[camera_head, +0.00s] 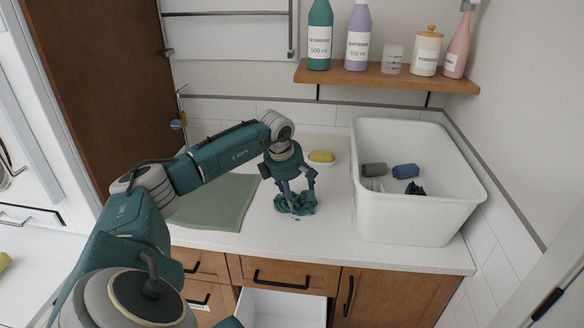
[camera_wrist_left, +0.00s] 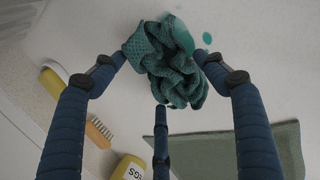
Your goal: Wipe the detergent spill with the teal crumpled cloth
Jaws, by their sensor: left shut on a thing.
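The teal crumpled cloth (camera_head: 300,205) is at the white counter, and it fills the top middle of the left wrist view (camera_wrist_left: 168,62). My left gripper (camera_head: 292,196) points down over it, its fingers shut on the cloth. The detergent spill shows as small teal spots (camera_wrist_left: 207,38) beside the cloth in the left wrist view. A larger teal patch (camera_wrist_left: 182,36) borders the cloth there. Whatever lies under the cloth is hidden. My right gripper is in neither view.
A white tub (camera_head: 405,215) holding rolled dark cloths stands to the right. A green mat (camera_head: 215,205) lies to the left. A yellow sponge (camera_head: 321,157) is behind the gripper. A wooden shelf (camera_head: 375,78) with bottles hangs above. An open drawer (camera_head: 280,310) juts out below.

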